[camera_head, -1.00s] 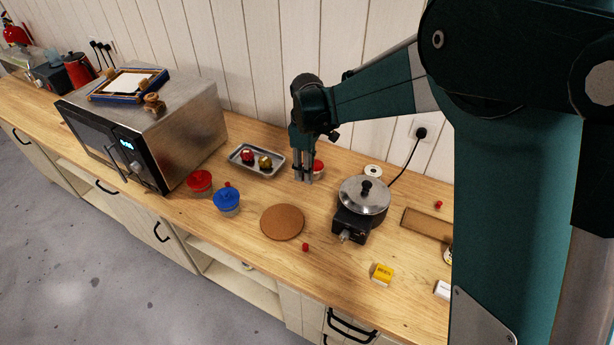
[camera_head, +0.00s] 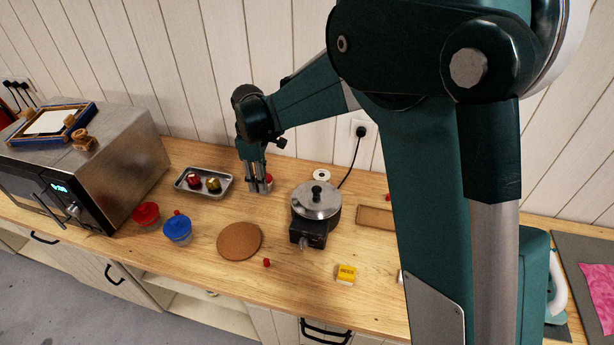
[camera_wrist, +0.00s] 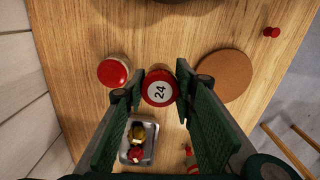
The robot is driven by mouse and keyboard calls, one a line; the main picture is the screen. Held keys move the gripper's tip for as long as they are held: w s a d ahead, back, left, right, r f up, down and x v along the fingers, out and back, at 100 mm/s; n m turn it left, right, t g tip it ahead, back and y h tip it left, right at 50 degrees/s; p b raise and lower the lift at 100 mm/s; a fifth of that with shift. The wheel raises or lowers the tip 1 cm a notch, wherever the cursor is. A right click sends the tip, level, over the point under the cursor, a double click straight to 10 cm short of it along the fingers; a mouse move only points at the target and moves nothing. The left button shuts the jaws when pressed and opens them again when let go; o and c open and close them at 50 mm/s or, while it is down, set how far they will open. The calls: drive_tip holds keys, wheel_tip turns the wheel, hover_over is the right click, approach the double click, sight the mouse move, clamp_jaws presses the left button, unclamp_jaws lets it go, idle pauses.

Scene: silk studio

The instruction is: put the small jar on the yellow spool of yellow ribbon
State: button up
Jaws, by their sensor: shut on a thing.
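My gripper (camera_head: 258,190) is shut on the small jar (camera_wrist: 159,88), which has a red lid with a white "24" label in the wrist view. The head view does not show the held jar clearly between the fingers. The yellow spool of yellow ribbon (camera_head: 213,184) sits in the metal tray (camera_head: 228,189), to the left of my gripper. It also shows in the wrist view (camera_wrist: 137,133), below the held jar. A red spool (camera_head: 193,180) lies beside it in the tray.
A red-lidded jar (camera_wrist: 112,72) stands near the held jar. A cork mat (camera_head: 240,241), blue-lidded jar (camera_head: 177,229), red-lidded container (camera_head: 146,215) and a pot (camera_head: 317,200) on a burner stand around. The microwave (camera_head: 120,150) is at the left. Bare counter lies between mat and tray.

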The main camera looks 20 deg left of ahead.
drive_tip(key=w+d+r+p, duration=0.1)
drive_tip(key=w+d, duration=0.7)
drive_tip(key=w, duration=0.1)
drive_tip(key=w+d+r+n+p, duration=0.1)
drive_tip(key=w+d+r, duration=0.1)
drive_tip(key=w+d, duration=0.7)
drive_tip(key=shift+w+r, duration=0.2)
drive_tip(key=shift+r, duration=0.1)
hover_over(322, 175)
drive_tip(key=shift+f, duration=3.15)
drive_tip(key=shift+f, duration=0.1)
drive_tip(key=shift+f+p, duration=0.3)
drive_tip(key=shift+f, duration=1.45)
drive_tip(key=shift+f, duration=0.15)
drive_tip(key=o, duration=0.9)
